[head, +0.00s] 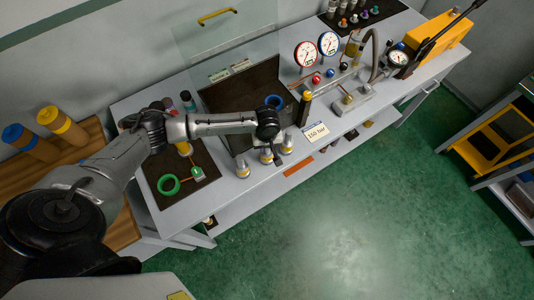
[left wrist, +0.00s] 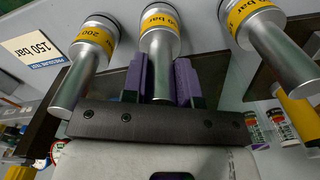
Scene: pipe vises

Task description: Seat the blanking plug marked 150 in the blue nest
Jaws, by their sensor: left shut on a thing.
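Three silver blanking plugs with yellow bands stand in a row at the bench's front edge. My left gripper (left wrist: 162,85) is shut on the middle plug (left wrist: 160,50), its purple fingers on either side of the shank; this plug's band ends in "0 bar", its first digit unclear. The plug on its left in the wrist view (left wrist: 85,60) reads 200; the right plug's (left wrist: 270,40) band is partly cut off. In the head view the held plug (head: 266,156) is in the row, below my left gripper (head: 267,142). A blue ring, apparently the blue nest (head: 274,102), sits behind on the dark tray. My right gripper is out of view.
A "150 bar" card (head: 316,132) lies right of the plugs. A clear screen (head: 225,40) stands behind the dark tray (head: 235,95). A green ring (head: 168,184) lies at left. Gauges (head: 305,54) and a yellow pump (head: 437,45) stand at right.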

